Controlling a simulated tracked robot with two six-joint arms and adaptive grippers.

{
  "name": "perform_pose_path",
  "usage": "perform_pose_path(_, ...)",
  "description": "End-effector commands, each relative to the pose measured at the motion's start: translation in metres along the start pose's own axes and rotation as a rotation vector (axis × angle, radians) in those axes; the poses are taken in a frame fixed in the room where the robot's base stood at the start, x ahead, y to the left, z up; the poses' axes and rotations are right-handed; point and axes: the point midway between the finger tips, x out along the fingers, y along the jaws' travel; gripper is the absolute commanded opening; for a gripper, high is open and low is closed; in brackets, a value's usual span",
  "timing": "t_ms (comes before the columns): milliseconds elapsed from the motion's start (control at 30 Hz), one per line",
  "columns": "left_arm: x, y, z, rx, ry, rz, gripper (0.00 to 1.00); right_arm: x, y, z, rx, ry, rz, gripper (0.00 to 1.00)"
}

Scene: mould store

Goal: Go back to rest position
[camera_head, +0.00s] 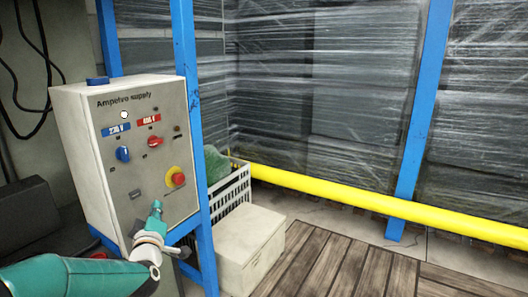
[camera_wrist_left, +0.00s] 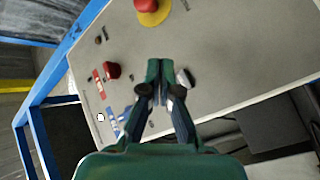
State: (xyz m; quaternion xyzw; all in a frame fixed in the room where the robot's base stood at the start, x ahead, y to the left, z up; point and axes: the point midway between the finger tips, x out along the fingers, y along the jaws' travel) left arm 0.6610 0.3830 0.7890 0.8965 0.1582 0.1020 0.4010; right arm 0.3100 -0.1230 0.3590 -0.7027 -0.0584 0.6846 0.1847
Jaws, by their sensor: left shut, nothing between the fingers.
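My left arm comes in at the bottom left in the head view, and my left gripper (camera_head: 156,210) is in front of the lower part of a grey control box (camera_head: 108,205) marked "Ampelvo supply". In the left wrist view the gripper (camera_wrist_left: 153,66) is shut and empty, its fingers pointing at the panel. I cannot tell whether they touch it. The panel carries a blue knob (camera_head: 122,154), a red knob (camera_head: 155,142) and a red stop button on yellow (camera_head: 177,178). My right gripper is not in view.
Blue posts (camera_head: 186,80) frame the box. A white carton (camera_head: 250,250) and a white crate (camera_head: 232,187) stand to its right. A yellow rail (camera_head: 350,194) runs before wrapped stacks (camera_head: 340,90). Wooden slats (camera_head: 340,265) lie at the bottom right. Dark cables (camera_head: 25,60) hang at the left.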

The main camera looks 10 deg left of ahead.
Motion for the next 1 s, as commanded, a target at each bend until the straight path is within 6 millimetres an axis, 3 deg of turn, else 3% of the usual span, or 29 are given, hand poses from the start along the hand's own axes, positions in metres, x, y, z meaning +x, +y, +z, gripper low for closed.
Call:
perform_pose_path(167, -0.009, -0.037, 0.067, 0.024, -0.120, -0.061, 0.00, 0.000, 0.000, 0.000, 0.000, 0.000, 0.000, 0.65)
perform_pose_path(267, -0.029, -0.068, 0.123, 0.050, -0.245, -0.115, 0.00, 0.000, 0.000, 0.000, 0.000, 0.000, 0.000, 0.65)
perform_pose_path(400, -0.079, -0.116, 0.206, 0.112, -0.475, -0.198, 0.00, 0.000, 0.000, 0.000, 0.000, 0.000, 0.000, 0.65)
perform_pose_path(467, -0.107, -0.135, 0.237, 0.144, -0.581, -0.232, 0.00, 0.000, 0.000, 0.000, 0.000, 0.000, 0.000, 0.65)
perform_pose_path(600, -0.185, -0.175, 0.300, 0.221, -0.843, -0.301, 0.00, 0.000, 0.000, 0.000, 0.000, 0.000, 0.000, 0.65)
perform_pose_path(700, -0.246, -0.198, 0.332, 0.278, -1.031, -0.337, 0.00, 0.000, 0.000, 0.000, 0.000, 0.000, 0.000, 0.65)
perform_pose_path(800, -0.301, -0.213, 0.349, 0.327, -1.199, -0.358, 0.00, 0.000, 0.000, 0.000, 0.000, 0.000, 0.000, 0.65)
perform_pose_path(1000, -0.394, -0.229, 0.359, 0.407, -1.486, -0.365, 0.00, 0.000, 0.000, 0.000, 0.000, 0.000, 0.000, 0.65)
